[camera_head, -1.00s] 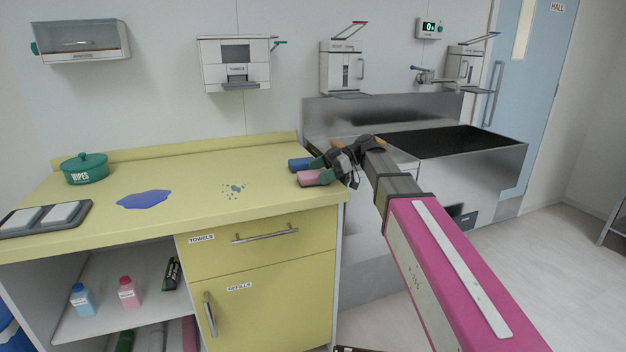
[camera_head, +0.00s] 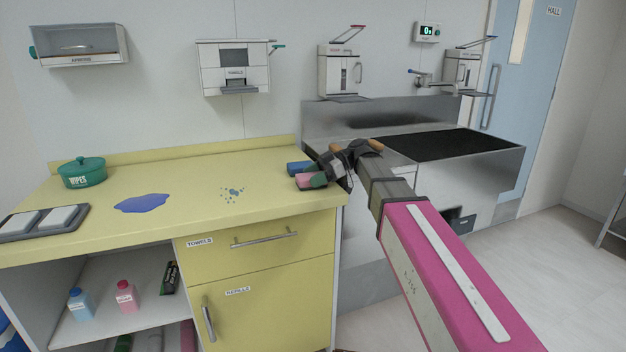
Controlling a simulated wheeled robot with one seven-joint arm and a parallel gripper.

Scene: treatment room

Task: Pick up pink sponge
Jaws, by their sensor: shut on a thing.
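The pink sponge (camera_head: 305,182) is at the right end of the yellow counter, near its front corner. My gripper (camera_head: 318,175) reaches it from the right and is shut on it. The other fingertip is hard to make out. The sponge looks at or just above the counter top; I cannot tell whether it touches. A blue sponge (camera_head: 299,168) lies right behind the pink one, close to my gripper.
The counter (camera_head: 270,165) carries a blue puddle (camera_head: 142,203), blue-green drops (camera_head: 231,194), a green wipes tub (camera_head: 82,172) and a grey tray (camera_head: 12,236) at left. A metal sink (camera_head: 375,119) stands to the right. The counter's middle is mostly clear.

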